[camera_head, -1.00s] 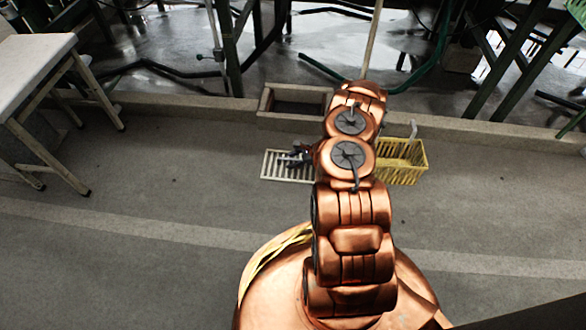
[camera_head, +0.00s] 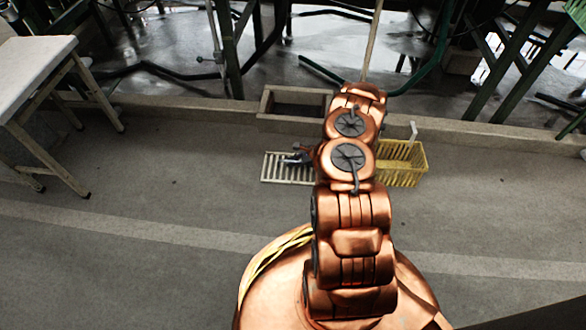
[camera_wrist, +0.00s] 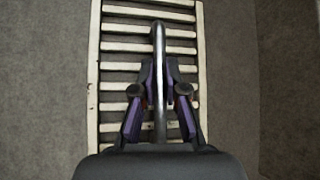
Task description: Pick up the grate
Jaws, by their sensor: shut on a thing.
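The grate (camera_head: 284,168) is a pale, slatted rectangular frame on the grey floor, left of my arm in the head view. In the wrist view the grate (camera_wrist: 93,70) fills the middle, with its slats running across. A dark upright handle or bar (camera_wrist: 160,75) rises from it toward the camera. My gripper (camera_wrist: 162,88) has its two purple-and-black fingers closed around this bar. In the head view my gripper (camera_head: 299,157) is small, over the grate; the grate's right end is hidden behind my arm. I cannot tell whether the grate is off the floor.
A yellow slatted basket (camera_head: 404,165) stands right of my arm. A stone basin or pit frame (camera_head: 292,122) with a dark inside lies behind the grate, by a low kerb (camera_head: 190,102). A white-topped table (camera_head: 36,65) stands at the left. The floor in front is clear.

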